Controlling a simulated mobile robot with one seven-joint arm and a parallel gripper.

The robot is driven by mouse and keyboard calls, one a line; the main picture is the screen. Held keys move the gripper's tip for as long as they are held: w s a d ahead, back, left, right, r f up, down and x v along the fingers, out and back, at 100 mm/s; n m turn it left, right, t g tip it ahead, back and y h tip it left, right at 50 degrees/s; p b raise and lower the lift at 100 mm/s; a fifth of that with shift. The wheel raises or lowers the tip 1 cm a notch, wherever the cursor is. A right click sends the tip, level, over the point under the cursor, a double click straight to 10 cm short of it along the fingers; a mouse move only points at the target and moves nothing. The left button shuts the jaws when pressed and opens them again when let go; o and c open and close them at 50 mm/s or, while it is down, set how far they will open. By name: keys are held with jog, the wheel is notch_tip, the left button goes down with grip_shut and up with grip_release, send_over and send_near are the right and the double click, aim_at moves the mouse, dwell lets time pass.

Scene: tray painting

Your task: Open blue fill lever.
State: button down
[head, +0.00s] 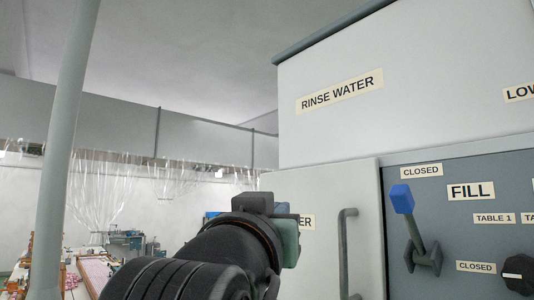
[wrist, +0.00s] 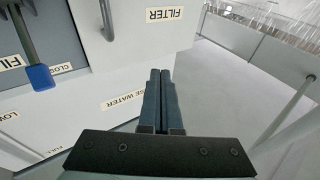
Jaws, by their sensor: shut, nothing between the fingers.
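The blue fill lever (head: 402,199) has a blue grip on a grey stem and bracket, on the dark panel at the right of the head view. It points up and a little left, just under a CLOSED label (head: 421,171) and beside the FILL label (head: 471,191). In the wrist view its blue grip (wrist: 40,77) is at the upper left, upside down. My gripper (wrist: 160,74) is shut and empty, apart from the lever and to its right in the wrist view. In the head view my arm hides most of the gripper.
The RINSE WATER cabinet (head: 310,130) rises behind the panel. A grey door handle (head: 345,250) stands out between my arm and the lever. A black knob (head: 518,274) sits at lower right.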

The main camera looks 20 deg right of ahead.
jog(key=s+d+r+m+g+p, duration=0.6)
jog(key=s+d+r+g+p, duration=0.2)
jog(key=r+g, duration=0.4)
jog(key=shift+s+d+r+m+g+y, duration=0.2)
jog(key=shift+s+d+m+g+y, duration=0.15)
jog(key=shift+s, duration=0.35)
jog(key=shift+d+p, duration=0.1)
jog(key=shift+p, duration=0.2)
jog(key=p, duration=0.4)
send_over(411, 224)
jog(key=f, duration=0.4)
jog(key=shift+w+d+f, duration=0.25)
jog(key=shift+f, duration=0.05)
jog(key=a+f+p, duration=0.1)
jog(key=a+f, duration=0.1)
jog(key=shift+s+f+p, duration=0.3)
jog(key=shift+p, duration=0.05)
jog(key=shift+s+a+f, duration=0.15)
jog(key=shift+a+f, duration=0.1)
jog(key=shift+f, duration=0.1)
